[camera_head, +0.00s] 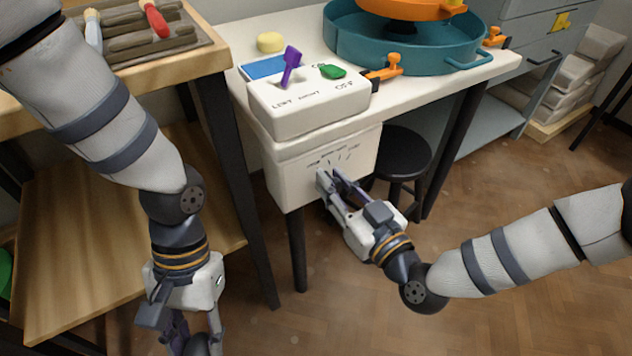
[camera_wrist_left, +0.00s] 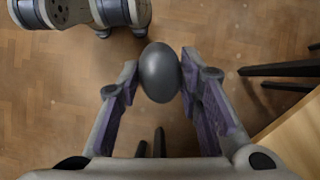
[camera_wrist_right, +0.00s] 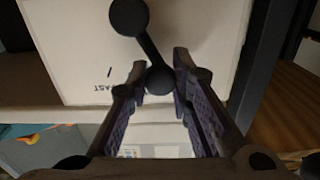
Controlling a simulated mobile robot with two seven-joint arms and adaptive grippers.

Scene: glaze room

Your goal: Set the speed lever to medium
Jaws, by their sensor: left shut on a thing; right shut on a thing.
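The speed lever (camera_wrist_right: 148,48) is dark, with a round end at each end of a thin bar, and crosses a white panel (camera_wrist_right: 200,30) in the right wrist view. My right gripper (camera_wrist_right: 160,82) is shut on its lower round end. A "FAST" label and tick show to the left of that end. In the head view my right gripper (camera_head: 328,176) is at the front of the white box (camera_head: 290,185), below printed scale marks, and covers the lever. My left gripper (camera_wrist_left: 162,75), low in the head view, is shut on a dark grey egg-shaped object (camera_wrist_left: 160,72).
A control box (camera_head: 310,108) with a purple lever (camera_head: 291,62) and a green knob (camera_head: 333,72) stands on the table (camera_head: 430,80). A teal basin (camera_head: 390,50) is behind it. A black stool (camera_head: 402,150) is right of the white box. A wooden bench (camera_head: 120,230) is left.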

